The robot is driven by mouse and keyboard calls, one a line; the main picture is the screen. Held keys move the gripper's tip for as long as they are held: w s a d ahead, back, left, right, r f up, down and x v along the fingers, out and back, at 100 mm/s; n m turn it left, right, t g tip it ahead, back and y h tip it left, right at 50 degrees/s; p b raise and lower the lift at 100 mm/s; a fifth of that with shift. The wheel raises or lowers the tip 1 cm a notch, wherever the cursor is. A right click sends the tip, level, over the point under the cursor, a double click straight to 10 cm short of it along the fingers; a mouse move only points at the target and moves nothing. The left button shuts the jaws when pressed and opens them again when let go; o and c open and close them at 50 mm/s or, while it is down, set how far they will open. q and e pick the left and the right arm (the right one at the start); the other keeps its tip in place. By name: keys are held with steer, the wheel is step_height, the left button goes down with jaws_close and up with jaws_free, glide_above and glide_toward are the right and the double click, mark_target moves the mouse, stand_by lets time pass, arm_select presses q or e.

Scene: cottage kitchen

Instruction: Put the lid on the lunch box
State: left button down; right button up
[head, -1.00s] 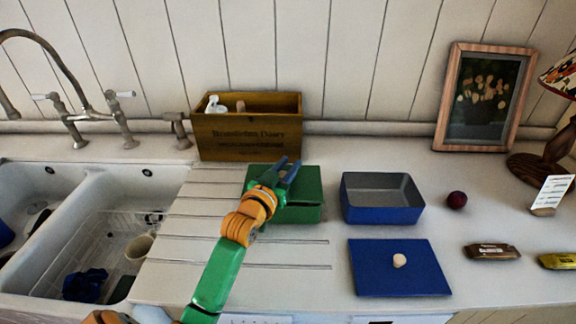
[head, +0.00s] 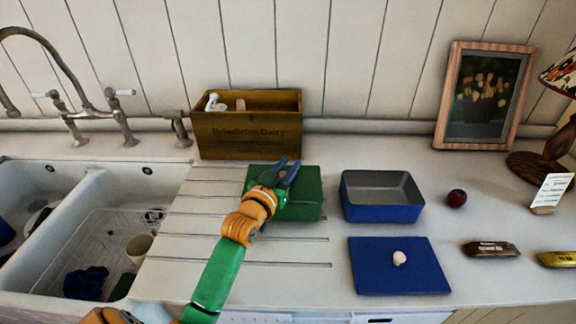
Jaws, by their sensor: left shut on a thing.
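A blue lunch box (head: 382,212) stands open and empty on the counter, right of centre. A flat blue lid (head: 372,272) with a pale round knob (head: 399,258) lies on the counter just in front of it. A green box (head: 308,208) stands left of the blue one, and its top looks covered by a green lid (head: 308,182). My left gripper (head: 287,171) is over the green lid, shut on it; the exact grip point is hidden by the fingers. My right gripper is not in view.
A wooden crate (head: 246,146) holding small items stands behind the green box. A dark red ball-like fruit (head: 456,198), wrapped bars (head: 492,249), a picture frame (head: 441,125) and a lamp are at right. A sink (head: 85,203) is at left.

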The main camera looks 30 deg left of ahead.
mark_target(281, 178)
arm_select(q)
steer(key=shift+f, duration=0.3)
steer(key=c, duration=0.9)
jaws_free()
steer(key=shift+r, duration=0.1)
steer(key=shift+s, duration=0.25)
steer(key=s+p, duration=0.1)
steer(key=s, duration=0.2)
steer(key=s+d+p, duration=0.1)
steer(key=s+p, duration=0.1)
steer(key=s, duration=0.1)
steer(key=s+p, duration=0.1)
steer(key=s, duration=0.2)
steer(key=shift+s+d+r, duration=0.2)
steer(key=shift+d+r, duration=0.05)
steer(key=shift+d, duration=0.05)
steer(key=shift+s+p, duration=0.3)
steer(key=shift+s, duration=0.25)
